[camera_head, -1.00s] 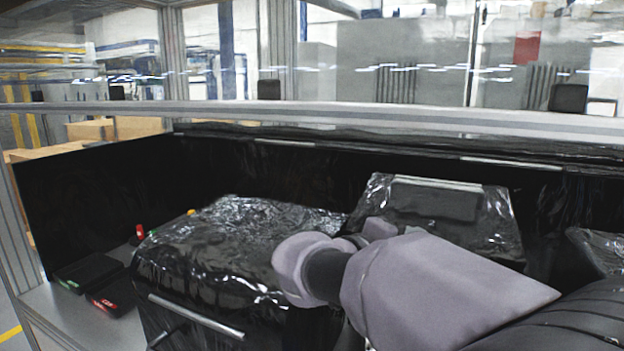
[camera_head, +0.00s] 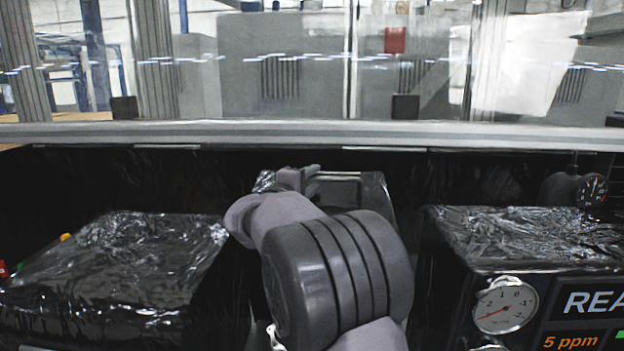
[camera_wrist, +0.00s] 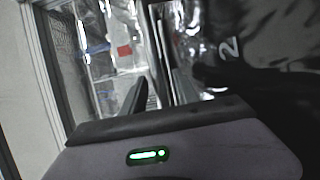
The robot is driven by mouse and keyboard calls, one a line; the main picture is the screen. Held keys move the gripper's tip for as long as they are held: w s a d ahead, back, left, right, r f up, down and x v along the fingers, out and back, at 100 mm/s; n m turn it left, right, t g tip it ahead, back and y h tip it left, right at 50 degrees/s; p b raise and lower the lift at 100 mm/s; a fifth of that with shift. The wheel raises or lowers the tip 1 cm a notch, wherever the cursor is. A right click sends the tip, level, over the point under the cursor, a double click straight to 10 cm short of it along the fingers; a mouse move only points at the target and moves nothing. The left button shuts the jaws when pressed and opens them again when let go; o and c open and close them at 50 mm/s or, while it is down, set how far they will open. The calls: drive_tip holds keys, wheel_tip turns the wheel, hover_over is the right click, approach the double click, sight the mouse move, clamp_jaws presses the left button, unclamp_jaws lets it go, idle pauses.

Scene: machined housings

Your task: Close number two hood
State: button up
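The number two hood (camera_head: 376,192) stands raised in the middle of the head view, wrapped in shiny dark film with a pale handle bar along its top. My arm hides most of it. My gripper (camera_head: 308,178) is at the left end of that handle bar; I cannot tell if it touches. In the wrist view, a white "2" marks the dark hood surface (camera_wrist: 229,62) at the right. The two dark fingers of my gripper (camera_wrist: 160,90) are apart there, with bright film beyond them.
A lower, film-covered box (camera_head: 120,260) is at the left. Another film-covered box (camera_head: 520,235), with a gauge (camera_head: 505,305) on its front, is at the right. A metal rail (camera_head: 300,133) and clear panels run behind.

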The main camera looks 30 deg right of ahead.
drive_tip(key=shift+w+d, duration=0.1)
drive_tip(key=shift+d, duration=0.15)
clamp_jaws()
idle(1.4)
